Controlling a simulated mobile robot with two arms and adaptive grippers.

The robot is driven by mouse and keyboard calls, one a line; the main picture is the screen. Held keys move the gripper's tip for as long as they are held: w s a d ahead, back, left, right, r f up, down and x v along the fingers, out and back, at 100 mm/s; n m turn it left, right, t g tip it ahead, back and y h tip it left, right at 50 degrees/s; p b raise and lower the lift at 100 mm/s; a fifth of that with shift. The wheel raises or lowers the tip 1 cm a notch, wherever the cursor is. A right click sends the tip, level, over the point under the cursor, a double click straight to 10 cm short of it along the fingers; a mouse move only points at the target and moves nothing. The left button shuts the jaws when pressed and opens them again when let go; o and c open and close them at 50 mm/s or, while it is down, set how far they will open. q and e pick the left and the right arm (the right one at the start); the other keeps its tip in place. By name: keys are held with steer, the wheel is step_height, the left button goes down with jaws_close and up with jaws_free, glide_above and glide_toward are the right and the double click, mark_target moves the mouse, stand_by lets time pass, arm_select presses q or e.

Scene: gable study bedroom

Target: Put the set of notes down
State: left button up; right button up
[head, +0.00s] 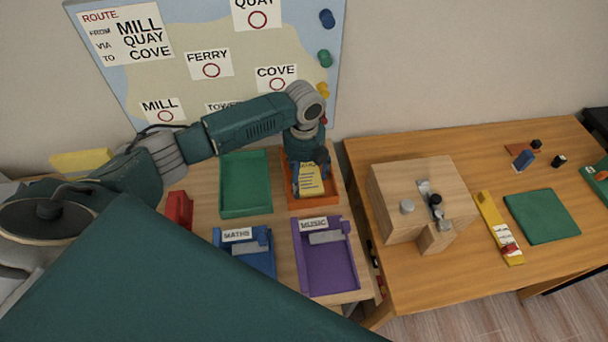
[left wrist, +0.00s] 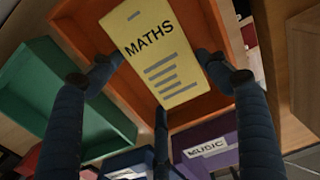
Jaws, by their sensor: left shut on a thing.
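The set of notes is a yellow booklet (head: 311,181) marked MATHS; it fills the middle of the left wrist view (left wrist: 155,50). My left gripper (head: 308,168) is shut on it, with fingers at both sides of the booklet and one at its lower edge in the left wrist view (left wrist: 160,75). The notes are over or inside the orange tray (head: 334,193); I cannot tell whether they touch its floor. A blue tray labelled MATHS (head: 262,268) stands in front and to the left. My right gripper is not in view.
A green tray (head: 245,185) stands left of the orange one and looks empty. A purple tray labelled MUSIC (head: 331,280) is in front. A red object (head: 179,209) is at the left. A wooden block (head: 400,190) stands on the right-hand desk. A map board (head: 150,75) rises behind.

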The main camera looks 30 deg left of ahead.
mark_target(304, 180)
arm_select(q)
steer(key=o, duration=1.3)
steer(key=shift+f, duration=0.15)
steer(key=shift+o, duration=0.2)
step_height(304, 180, up, 12)
steer(key=b, duration=0.1)
steer(key=shift+r, duration=0.2)
